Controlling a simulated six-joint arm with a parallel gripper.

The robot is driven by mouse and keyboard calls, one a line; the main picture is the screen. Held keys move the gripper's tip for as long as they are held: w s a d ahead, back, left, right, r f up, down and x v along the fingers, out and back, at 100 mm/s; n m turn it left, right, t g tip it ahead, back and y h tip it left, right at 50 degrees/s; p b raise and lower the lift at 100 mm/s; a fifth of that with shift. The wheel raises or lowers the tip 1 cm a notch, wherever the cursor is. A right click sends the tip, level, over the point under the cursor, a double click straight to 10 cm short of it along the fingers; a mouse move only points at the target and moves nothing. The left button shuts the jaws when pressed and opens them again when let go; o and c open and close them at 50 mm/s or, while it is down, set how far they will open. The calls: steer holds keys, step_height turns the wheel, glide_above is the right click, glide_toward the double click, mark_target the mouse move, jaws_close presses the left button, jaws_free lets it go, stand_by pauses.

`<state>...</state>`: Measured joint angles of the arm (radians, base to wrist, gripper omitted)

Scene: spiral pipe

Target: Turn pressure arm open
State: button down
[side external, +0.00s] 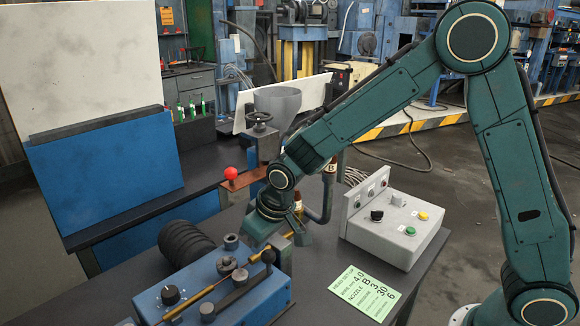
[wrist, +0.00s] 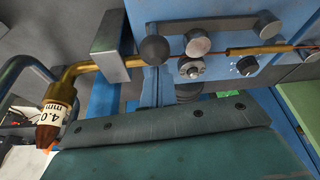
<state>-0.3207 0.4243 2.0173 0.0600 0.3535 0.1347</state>
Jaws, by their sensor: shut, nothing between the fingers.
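The blue wire-feed machine (side external: 225,290) stands at the front of the bench. Its pressure arm (side external: 238,291) is a dark bar with a black ball knob (side external: 268,257) at its end. In the wrist view the pressure arm (wrist: 235,32) lies across the blue housing, its ball knob (wrist: 155,50) close to a grey bracket (wrist: 110,46). A copper-coloured wire (wrist: 260,49) runs beside the arm. My gripper (side external: 258,237) is shut and empty, behind and above the ball knob; contact cannot be told. Its fingertips are not clear in the wrist view.
A grey control box (side external: 395,225) with buttons and a green label card (side external: 364,291) stand to the right. A black ribbed roll (side external: 186,245) lies behind the machine. A brass tube with a 4.0 mm nozzle (wrist: 54,115) extends left in the wrist view. A red ball (side external: 230,173) stands behind.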

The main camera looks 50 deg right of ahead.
steer(key=shift+s, duration=0.1)
stand_by(0.4)
steer(key=shift+s+m+h, duration=0.3)
steer(key=shift+s+m, duration=0.7)
steer(key=shift+s, duration=0.3)
steer(key=s+a+m+h, duration=0.2)
steer(key=s+a+m, duration=0.2)
steer(key=s+m, duration=0.3)
steer(key=shift+s+a+g, duration=0.25)
steer(key=shift+s+g, duration=0.15)
steer(key=shift+s, duration=0.95)
steer(key=shift+w, duration=0.1)
